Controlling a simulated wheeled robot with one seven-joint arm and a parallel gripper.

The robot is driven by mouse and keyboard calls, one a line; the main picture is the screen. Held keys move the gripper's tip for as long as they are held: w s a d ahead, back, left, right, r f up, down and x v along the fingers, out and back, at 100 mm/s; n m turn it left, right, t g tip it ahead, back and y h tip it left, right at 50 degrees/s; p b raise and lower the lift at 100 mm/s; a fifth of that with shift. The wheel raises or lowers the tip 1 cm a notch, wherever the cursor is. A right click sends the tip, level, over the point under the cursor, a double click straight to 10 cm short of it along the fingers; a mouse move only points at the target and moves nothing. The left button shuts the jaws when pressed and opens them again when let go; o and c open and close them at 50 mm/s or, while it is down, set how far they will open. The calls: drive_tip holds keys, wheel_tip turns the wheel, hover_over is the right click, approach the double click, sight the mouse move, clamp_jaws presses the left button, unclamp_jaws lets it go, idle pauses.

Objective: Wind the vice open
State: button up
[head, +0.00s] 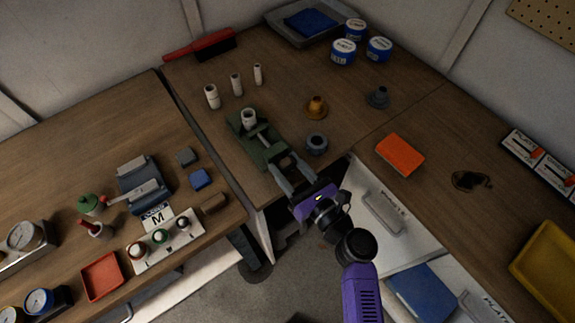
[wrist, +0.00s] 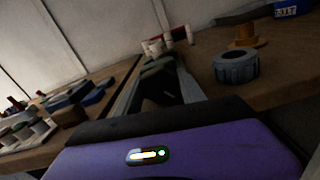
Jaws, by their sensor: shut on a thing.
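The green vice (head: 248,147) is fixed on the far bench near its front edge. A white collar-like piece (head: 249,117) sits at its jaws, and a pale bar (head: 264,132) shows in front of it. My gripper (head: 282,161) is at the vice's near end, its two fingers reaching over the bench edge. It is shut on the vice handle, which is mostly hidden between the fingers. In the wrist view the dark green vice (wrist: 158,66) lies straight ahead between the fingers.
A grey knurled ring (head: 316,144) stands close right of the vice and my fingers; it also shows in the wrist view (wrist: 236,66). A brass flanged piece (head: 316,107) is behind it. Several white tubes (head: 236,84) stand beyond the vice. An orange block (head: 400,154) lies on the right bench.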

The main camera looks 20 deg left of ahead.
drive_tip(key=n+b, duration=0.3)
drive_tip(key=shift+f, duration=0.2)
drive_tip(key=shift+r+n+b, duration=0.1)
drive_tip(key=shift+n+b, duration=1.4)
drive_tip(key=shift+n, duration=0.8)
